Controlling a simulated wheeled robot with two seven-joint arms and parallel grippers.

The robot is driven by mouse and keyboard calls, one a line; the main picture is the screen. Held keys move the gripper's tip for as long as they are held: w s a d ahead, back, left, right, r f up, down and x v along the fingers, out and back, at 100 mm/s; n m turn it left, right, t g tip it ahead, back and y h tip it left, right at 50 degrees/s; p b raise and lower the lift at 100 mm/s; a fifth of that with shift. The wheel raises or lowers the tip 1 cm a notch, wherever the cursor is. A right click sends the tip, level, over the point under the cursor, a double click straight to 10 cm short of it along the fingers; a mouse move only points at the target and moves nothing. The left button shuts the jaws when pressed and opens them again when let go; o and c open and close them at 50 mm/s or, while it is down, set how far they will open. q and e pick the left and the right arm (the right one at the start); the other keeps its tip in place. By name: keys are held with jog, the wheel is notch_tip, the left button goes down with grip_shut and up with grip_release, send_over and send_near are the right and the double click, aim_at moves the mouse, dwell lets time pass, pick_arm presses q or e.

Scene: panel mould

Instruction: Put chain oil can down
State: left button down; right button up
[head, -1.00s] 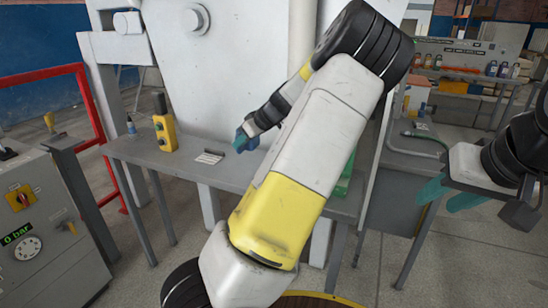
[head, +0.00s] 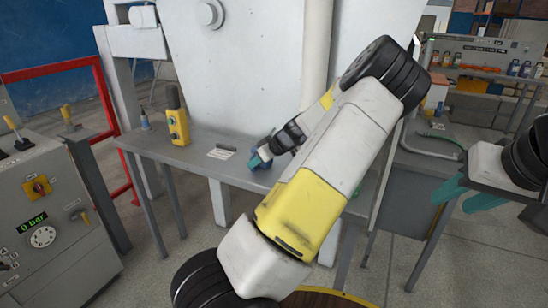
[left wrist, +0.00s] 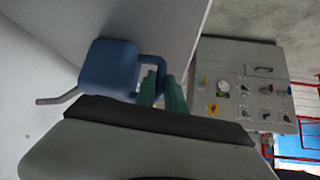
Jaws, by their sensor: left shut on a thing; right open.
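The chain oil can is a blue can with a side handle and a thin grey spout; it shows in the left wrist view (left wrist: 108,68). My left gripper (left wrist: 160,92) is shut on the can at its handle. In the head view the left gripper (head: 258,160) is at the grey table (head: 205,153), and the blue can (head: 265,154) is mostly hidden behind its teal fingers. I cannot tell whether the can touches the table top. My right gripper (head: 465,195) is open and empty at the right, away from the table.
Shelves with bottles are far right.

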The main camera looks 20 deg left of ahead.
pick_arm(q)
jog(key=c, duration=1.4)
grip_release()
jog(key=v, duration=1.2)
jog(key=s+d+f+m+g+h, duration=0.1)
jog(key=s+d+f+m+h, duration=0.3)
jog(key=s+h, duration=0.4)
jog(key=s+d+r+m+t+h, duration=0.1)
jog(key=s+d+r+m+t, duration=0.1)
jog(key=s+d+r+m, duration=0.3)
jog(key=s+d+r+m+t+h, duration=0.1)
jog(key=s+d+r+m, duration=0.4)
jog(key=s+r, duration=0.6)
jog(key=s+m+t, duration=0.1)
jog(key=s, duration=0.2)
jog(key=shift+r+t+h, duration=0.3)
jog(key=shift+t+h, duration=0.1)
